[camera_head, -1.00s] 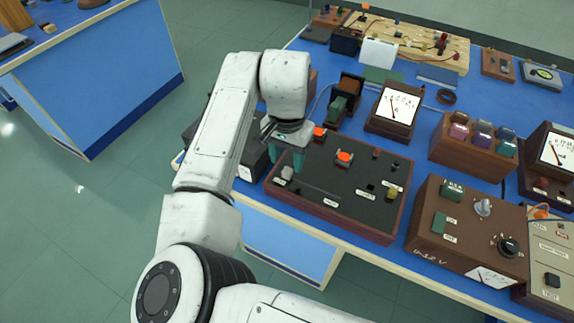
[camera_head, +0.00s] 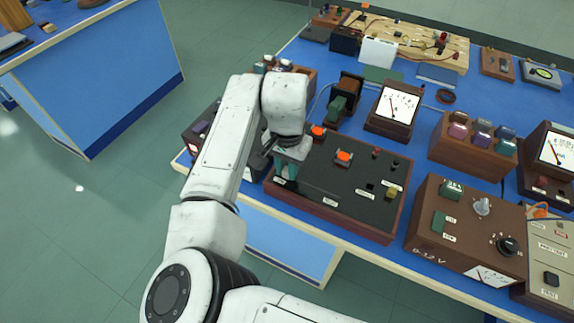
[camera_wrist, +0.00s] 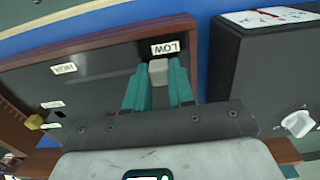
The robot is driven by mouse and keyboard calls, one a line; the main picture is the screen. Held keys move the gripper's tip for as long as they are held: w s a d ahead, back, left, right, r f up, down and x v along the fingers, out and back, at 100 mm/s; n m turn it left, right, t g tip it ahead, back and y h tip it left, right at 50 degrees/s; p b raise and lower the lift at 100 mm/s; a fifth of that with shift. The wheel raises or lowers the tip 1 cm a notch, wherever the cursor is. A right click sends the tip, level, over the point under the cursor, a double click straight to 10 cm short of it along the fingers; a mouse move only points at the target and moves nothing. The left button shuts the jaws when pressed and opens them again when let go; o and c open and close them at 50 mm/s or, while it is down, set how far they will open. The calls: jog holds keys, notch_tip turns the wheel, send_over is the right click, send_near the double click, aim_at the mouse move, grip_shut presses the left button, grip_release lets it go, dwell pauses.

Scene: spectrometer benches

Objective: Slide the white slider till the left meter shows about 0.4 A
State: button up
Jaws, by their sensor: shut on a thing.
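The white slider (camera_wrist: 158,71) shows in the wrist view between the two teal fingers of my gripper (camera_wrist: 158,82), beside the LOW label. My gripper is shut on it. In the head view my gripper (camera_head: 285,170) is low at the left end of the dark wood-framed panel (camera_head: 330,177), and the fingers hide the slider. The left meter (camera_head: 396,103) has a white face and a thin needle toward the left part of its scale. Its numbers are too small to read.
An orange-topped button (camera_head: 344,157) and a yellowish knob (camera_head: 391,193) stand on the panel. A brown supply box (camera_head: 464,225) is to the right. A second meter (camera_head: 557,150) is at the far right. In the wrist view a dark meter box (camera_wrist: 265,65) stands close beside the panel.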

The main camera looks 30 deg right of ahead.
aim_at(310, 185)
grip_shut()
jog(key=shift+s+d, duration=0.1)
jog(key=shift+s+d+r+p, duration=0.15)
jog(key=shift+s+d+p, duration=0.1)
jog(key=shift+p, duration=0.2)
jog(key=s+d+p, duration=0.1)
jog(key=s, duration=0.1)
jog(key=s+d+p, duration=0.2)
jog(key=shift+s, duration=0.1)
jog(key=o, duration=0.6)
grip_release()
jog(key=shift+o, duration=0.2)
